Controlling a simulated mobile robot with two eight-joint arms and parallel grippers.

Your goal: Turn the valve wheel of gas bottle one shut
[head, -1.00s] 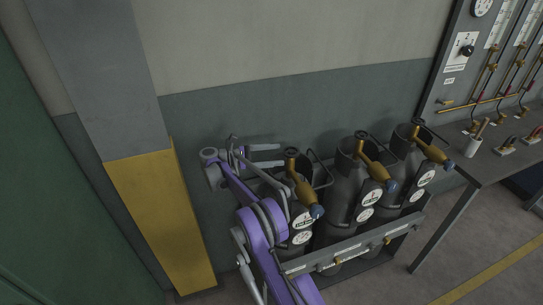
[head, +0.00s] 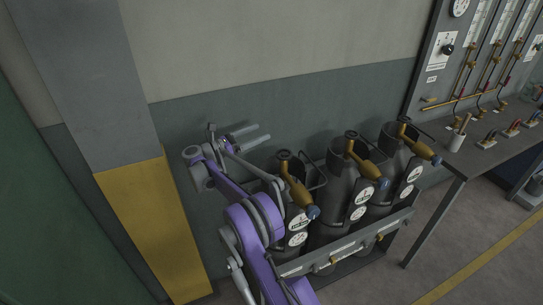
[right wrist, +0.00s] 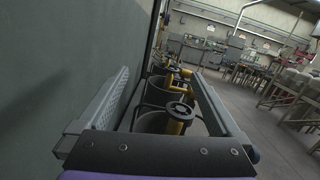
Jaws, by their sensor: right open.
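Three dark gas bottles stand in a row against the wall in the head view. The leftmost bottle (head: 296,228) has a brass valve (head: 297,188) with a small dark valve wheel (head: 284,155) on top. The bottle labels are too small to read for numbers. My right gripper (head: 261,133) is open and empty, up and left of the leftmost wheel and apart from it. In the right wrist view, the nearest valve wheel (right wrist: 181,111) shows ahead, between the spread fingers of my right gripper (right wrist: 161,76). My left gripper is not in view.
The middle bottle (head: 334,205) and right bottle (head: 394,165) stand close by, behind a grey rack rail (head: 345,247). A wall (head: 290,110) runs close behind. A yellow and grey pillar (head: 150,220) stands left, a workbench (head: 480,160) right.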

